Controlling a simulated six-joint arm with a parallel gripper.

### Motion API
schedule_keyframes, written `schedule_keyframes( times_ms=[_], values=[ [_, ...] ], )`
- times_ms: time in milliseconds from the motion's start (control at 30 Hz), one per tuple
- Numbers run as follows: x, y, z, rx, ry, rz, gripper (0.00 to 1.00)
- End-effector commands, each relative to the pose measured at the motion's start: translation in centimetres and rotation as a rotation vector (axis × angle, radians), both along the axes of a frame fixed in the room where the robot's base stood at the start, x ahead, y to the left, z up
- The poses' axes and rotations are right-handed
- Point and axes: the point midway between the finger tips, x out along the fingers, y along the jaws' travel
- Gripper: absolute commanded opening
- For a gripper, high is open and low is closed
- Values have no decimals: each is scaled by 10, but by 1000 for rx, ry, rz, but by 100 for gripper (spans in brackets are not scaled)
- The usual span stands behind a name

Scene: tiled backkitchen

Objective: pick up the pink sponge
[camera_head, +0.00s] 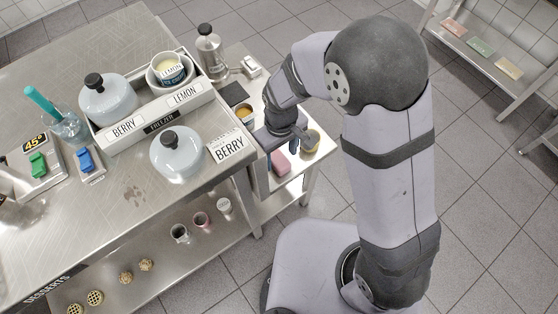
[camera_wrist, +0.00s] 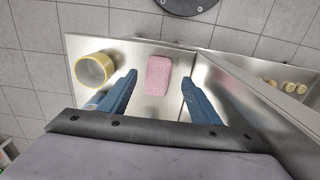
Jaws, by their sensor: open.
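The pink sponge (camera_head: 280,163) lies flat on a small metal side table below my gripper in the head view. In the wrist view the pink sponge (camera_wrist: 158,75) shows whole, a rounded rectangle. My gripper (camera_wrist: 158,88) has its two blue fingers spread wide, one to the left and one to the right of the sponge's near end in the picture. The gripper is open and empty. In the head view my gripper (camera_head: 277,150) points down over the table and is partly hidden by my wrist. How high the fingertips are above the sponge I cannot tell.
A yellow-rimmed round container (camera_wrist: 94,70) stands left of the sponge on the side table (camera_wrist: 130,106). A raised metal edge (camera_wrist: 236,88) runs along the right. In the head view the large steel table (camera_head: 110,215) with pots and a tray adjoins on the left.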

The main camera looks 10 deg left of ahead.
Motion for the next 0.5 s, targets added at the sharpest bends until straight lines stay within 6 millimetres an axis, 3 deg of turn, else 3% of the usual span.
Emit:
schedule_keyframes(
  times_ms=[500],
  values=[
    [4,-1,-49,-1,1,0,57]
  ],
)
